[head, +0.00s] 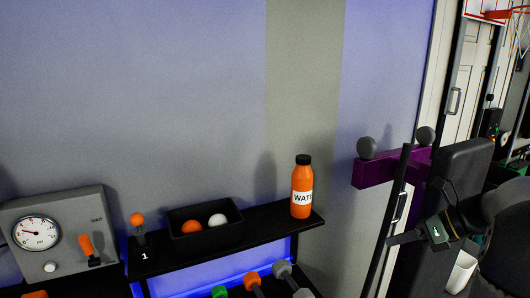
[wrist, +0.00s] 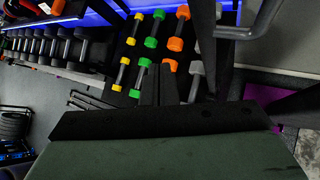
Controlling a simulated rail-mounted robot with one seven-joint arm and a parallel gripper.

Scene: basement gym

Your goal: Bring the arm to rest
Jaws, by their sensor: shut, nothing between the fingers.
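My gripper (head: 391,241) is at the right of the head view, its fingers pointing left, in front of a dark upright pad and post. It is shut and empty. In the wrist view the two dark fingers of my gripper (wrist: 159,70) stand close together in the middle, with racks of dumbbells beyond them. I see nothing touching the fingertips.
A black shelf (head: 262,236) carries an orange water bottle (head: 302,189) and a black box (head: 206,243) of balls. A gauge panel (head: 75,222) stands at left. Coloured dumbbells (wrist: 150,42) lie below. A purple bar (head: 375,172) and dark post (head: 387,222) are near my gripper.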

